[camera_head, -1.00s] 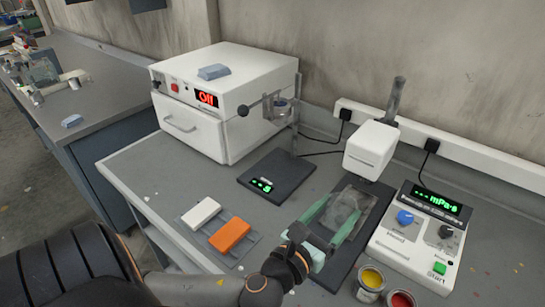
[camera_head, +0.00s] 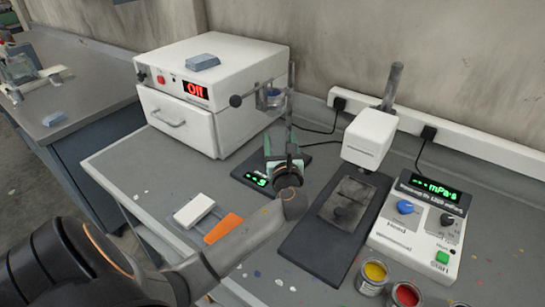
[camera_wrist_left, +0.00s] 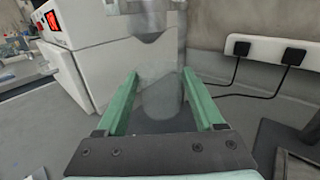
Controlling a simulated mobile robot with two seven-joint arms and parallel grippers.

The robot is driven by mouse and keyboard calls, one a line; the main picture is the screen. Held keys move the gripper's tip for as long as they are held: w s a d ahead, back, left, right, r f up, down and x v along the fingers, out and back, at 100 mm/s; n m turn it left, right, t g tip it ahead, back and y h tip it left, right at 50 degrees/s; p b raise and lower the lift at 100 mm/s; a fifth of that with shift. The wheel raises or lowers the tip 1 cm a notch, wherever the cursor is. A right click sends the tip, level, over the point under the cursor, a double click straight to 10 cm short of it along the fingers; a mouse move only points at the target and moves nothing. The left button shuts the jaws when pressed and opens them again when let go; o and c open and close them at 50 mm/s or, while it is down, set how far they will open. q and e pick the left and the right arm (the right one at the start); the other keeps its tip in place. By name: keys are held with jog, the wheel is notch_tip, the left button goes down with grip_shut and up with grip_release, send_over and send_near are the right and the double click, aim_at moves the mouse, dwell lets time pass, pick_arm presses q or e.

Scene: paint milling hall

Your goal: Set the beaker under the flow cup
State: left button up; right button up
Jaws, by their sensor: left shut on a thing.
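The clear beaker (camera_wrist_left: 158,92) stands upright between the green fingers of my left gripper (camera_wrist_left: 165,88), which is shut on it. In the head view my left gripper (camera_head: 284,148) is over the flow cup stand's dark base plate (camera_head: 249,179) with a green display. The arm and wrist hide most of the beaker there. The flow cup (camera_head: 270,98) hangs on its stand above the gripper. In the left wrist view the cup (camera_wrist_left: 150,20) shows above the beaker, its tip near the rim. I cannot tell whether the beaker touches the plate. My right gripper is not in view.
A white oven (camera_head: 213,85) stands behind to the left. A white block (camera_head: 194,210) and an orange block (camera_head: 222,229) lie left of my arm. A viscometer (camera_head: 368,139) with a control box (camera_head: 420,225) and two paint cans (camera_head: 372,277) stand to the right.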

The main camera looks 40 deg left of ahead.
aim_at(273, 147)
pick_arm(q)
jog(key=a+f, duration=0.1)
jog(key=f, duration=0.1)
jog(key=w+a+f, duration=0.1)
jog(key=a, duration=0.1)
jog(key=w+a+f+b, duration=0.1)
jog(key=f, duration=0.1)
jog(key=shift+w+a+f, duration=0.2)
jog(key=shift+a+f, duration=0.05)
jog(key=shift+f, duration=0.1)
jog(key=shift+w+a+f+b, duration=0.15)
jog(key=shift+f+b, duration=0.25)
jog(key=shift+f, duration=1.35)
jog(key=shift+f, duration=0.2)
jog(key=o, duration=1.5)
jog(key=shift+r, duration=0.15)
jog(key=shift+s+d, duration=0.2)
jog(key=v, duration=1.1)
jog(key=shift+s+d, duration=0.1)
jog(key=shift+s, duration=0.1)
